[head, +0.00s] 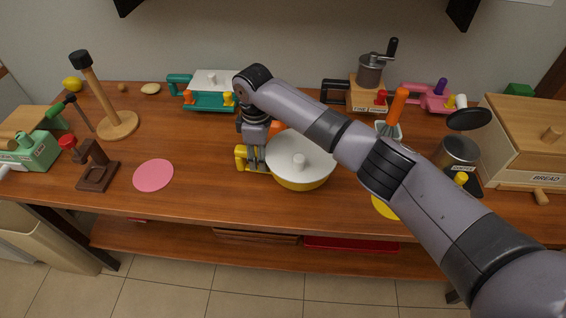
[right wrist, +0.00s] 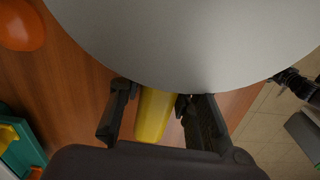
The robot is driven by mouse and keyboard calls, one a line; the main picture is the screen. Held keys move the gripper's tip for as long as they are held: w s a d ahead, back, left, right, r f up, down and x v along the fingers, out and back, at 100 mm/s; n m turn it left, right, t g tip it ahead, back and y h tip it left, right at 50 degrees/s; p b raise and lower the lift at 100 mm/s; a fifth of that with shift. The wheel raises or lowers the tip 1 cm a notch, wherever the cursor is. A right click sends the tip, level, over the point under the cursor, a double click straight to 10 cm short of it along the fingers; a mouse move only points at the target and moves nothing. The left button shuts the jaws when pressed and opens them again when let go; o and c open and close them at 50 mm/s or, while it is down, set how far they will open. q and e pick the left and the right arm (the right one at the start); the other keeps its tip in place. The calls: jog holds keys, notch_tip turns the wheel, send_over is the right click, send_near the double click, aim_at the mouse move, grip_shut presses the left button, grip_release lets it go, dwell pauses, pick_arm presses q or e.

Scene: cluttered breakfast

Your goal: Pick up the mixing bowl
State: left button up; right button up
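The mixing bowl (head: 300,183) appears to be the yellow round vessel under a white lid with a knob, standing on the wooden table near the middle. A yellow handle (head: 241,158) sticks out from its left side. My right gripper (head: 252,160) points down at this handle. In the right wrist view, the handle (right wrist: 155,115) lies between the two black fingers (right wrist: 162,112), with a gap showing on the left side, so the gripper is open around it. The white lid (right wrist: 185,35) fills the top of that view. My left gripper is not in view.
A teal appliance (head: 210,100) stands behind the bowl. An orange object (right wrist: 18,25) lies beside it. A pink disc (head: 153,176) lies to the left, with clear table between. A grinder (head: 370,72), a whisk (head: 394,115) and a bread box (head: 525,145) crowd the right.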

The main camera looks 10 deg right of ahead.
grip_shut()
dwell(0.6)
notch_tip(320, 180, up, 20)
dwell(0.4)
